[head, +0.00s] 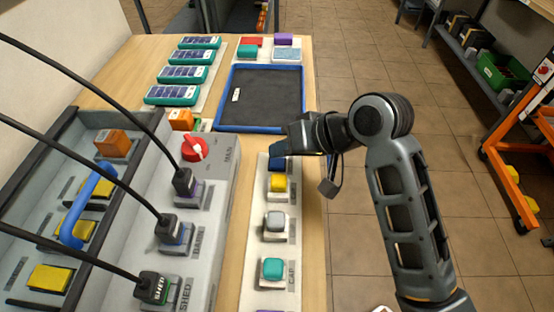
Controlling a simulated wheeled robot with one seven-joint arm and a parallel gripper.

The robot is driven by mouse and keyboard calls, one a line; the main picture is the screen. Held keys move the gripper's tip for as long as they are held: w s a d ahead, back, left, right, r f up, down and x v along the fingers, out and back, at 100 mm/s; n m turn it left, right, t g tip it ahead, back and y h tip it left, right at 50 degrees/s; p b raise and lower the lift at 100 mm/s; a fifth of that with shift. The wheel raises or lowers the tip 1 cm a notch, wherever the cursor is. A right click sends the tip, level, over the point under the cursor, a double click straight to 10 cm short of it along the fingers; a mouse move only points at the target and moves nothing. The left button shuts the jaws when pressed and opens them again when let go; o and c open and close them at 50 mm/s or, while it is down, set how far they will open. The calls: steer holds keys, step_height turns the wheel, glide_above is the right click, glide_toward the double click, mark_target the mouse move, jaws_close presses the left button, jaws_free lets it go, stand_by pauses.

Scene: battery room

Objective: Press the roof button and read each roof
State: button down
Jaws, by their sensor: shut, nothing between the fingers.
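A pale strip of push buttons (257,250) runs along the right side of the bench. It carries a blue button (277,183), a yellow button (279,183), a grey button (275,221) and a teal button (272,268). My gripper (280,150) is at the far end of the strip, shut and empty, over or just beyond the blue button, which it partly hides. I cannot tell whether it touches. Several teal units with dark blue panel faces (184,73) stand in a row at the back left. I cannot read which button is the roof one.
A blue-rimmed dark tray (303,98) lies beyond my gripper. A grey panel at left has a red knob (195,147) and black plugs (170,228) with cables arching above. A trough with a blue handle (84,205) is farther left. Open tiled floor (400,190) lies right.

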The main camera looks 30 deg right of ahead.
mark_target(282, 163)
steer(key=shift+f, duration=0.2)
stand_by(0.6)
steer(key=shift+f, duration=0.25)
steer(key=shift+f, duration=0.35)
stand_by(0.7)
stand_by(0.3)
steer(key=shift+r+p, duration=0.8)
steer(key=shift+p, duration=0.3)
step_height(282, 163, up, 5)
steer(key=p, duration=0.5)
stand_by(0.5)
